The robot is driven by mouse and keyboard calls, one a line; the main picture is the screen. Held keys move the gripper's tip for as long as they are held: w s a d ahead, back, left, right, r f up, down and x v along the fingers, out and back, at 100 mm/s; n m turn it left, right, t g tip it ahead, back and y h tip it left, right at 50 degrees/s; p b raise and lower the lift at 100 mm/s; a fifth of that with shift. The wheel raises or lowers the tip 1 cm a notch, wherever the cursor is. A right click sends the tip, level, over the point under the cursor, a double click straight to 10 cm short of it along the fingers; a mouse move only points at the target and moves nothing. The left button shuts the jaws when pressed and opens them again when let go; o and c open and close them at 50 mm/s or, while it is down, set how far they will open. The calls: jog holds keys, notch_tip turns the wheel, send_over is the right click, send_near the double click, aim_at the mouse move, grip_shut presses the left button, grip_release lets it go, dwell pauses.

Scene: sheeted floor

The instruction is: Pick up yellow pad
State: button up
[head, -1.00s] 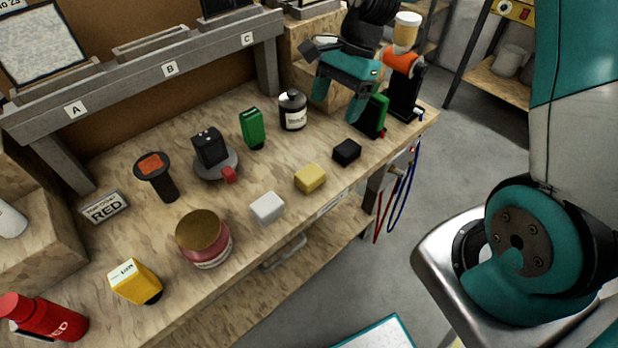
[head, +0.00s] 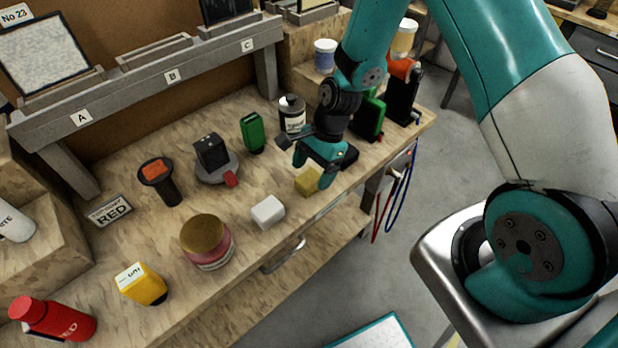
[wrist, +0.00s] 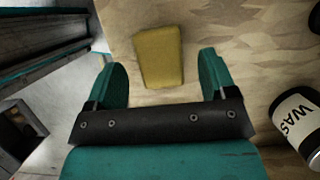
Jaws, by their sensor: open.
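The yellow pad (head: 306,181) lies on the wooden workbench, near its front edge, between a white pad and a black pad. My gripper (head: 312,176) is right over it in the head view and hides part of it. In the wrist view the yellow pad (wrist: 159,56) lies ahead of and between the two teal fingers. My gripper (wrist: 163,75) is open and empty there, with visible space between each finger and the pad. How high the fingertips are above the bench cannot be told.
The white pad (head: 267,212) lies left of the yellow pad. The black pad (head: 348,157) is close on the right, partly behind my gripper. A black-and-white labelled bottle (wrist: 299,122) stands near my gripper. The bench's front edge is close by.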

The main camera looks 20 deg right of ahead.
aim_at(309, 177)
jog(key=shift+x, duration=1.25)
jog(key=c, duration=1)
jog(key=shift+r, duration=0.15)
notch_tip(309, 177, up, 20)
jog(key=b, duration=0.1)
